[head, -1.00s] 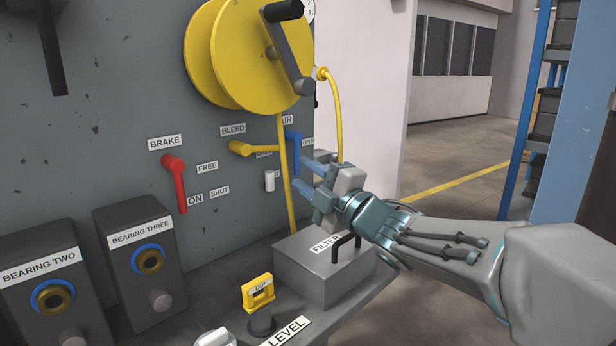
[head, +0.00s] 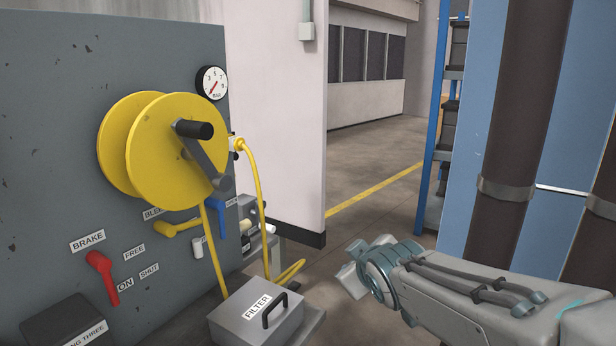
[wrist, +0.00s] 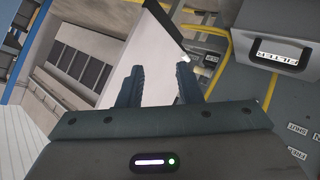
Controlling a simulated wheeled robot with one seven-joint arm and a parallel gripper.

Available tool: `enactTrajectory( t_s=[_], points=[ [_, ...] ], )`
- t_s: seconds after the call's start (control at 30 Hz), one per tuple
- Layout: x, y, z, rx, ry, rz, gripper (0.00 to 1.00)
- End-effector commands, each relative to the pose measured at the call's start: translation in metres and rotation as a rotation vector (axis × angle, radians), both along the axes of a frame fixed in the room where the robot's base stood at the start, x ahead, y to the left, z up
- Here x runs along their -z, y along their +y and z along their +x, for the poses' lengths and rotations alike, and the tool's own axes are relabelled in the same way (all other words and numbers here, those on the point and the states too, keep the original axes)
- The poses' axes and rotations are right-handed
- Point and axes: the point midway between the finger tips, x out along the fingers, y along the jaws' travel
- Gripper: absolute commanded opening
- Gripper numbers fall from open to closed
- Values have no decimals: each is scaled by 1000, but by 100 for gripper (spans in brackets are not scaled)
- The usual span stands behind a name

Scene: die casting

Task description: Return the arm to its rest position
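My gripper (wrist: 158,82) shows in the wrist view with its two dark fingers apart and nothing between them. In the head view my gripper (head: 352,282) is at the lower middle right, in clear air to the right of the filter box; its fingers are hidden there. My arm reaches in from the lower right corner. The blue lever (head: 222,217) on the grey panel hangs down, apart from my gripper.
The grey panel (head: 60,150) carries a yellow hose reel (head: 165,150), a red brake lever (head: 102,278) and a yellow bleed lever (head: 180,228). The filter box (head: 255,318) stands below. A blue rack (head: 432,150) is at the right. Floor behind my gripper looks clear.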

Motion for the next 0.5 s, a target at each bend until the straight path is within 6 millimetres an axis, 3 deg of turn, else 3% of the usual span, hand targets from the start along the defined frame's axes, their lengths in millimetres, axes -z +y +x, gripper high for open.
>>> enactTrajectory(
  t_s=[0.03,0.2,0.4,0.5],
  points=[
    [-14,-16,-18,77,80,36,32],
    [-8,-49,-88,336,373,171,32],
    [-6,-59,-163,555,641,292,32],
    [-6,-58,-184,613,716,324,32]
  ],
)
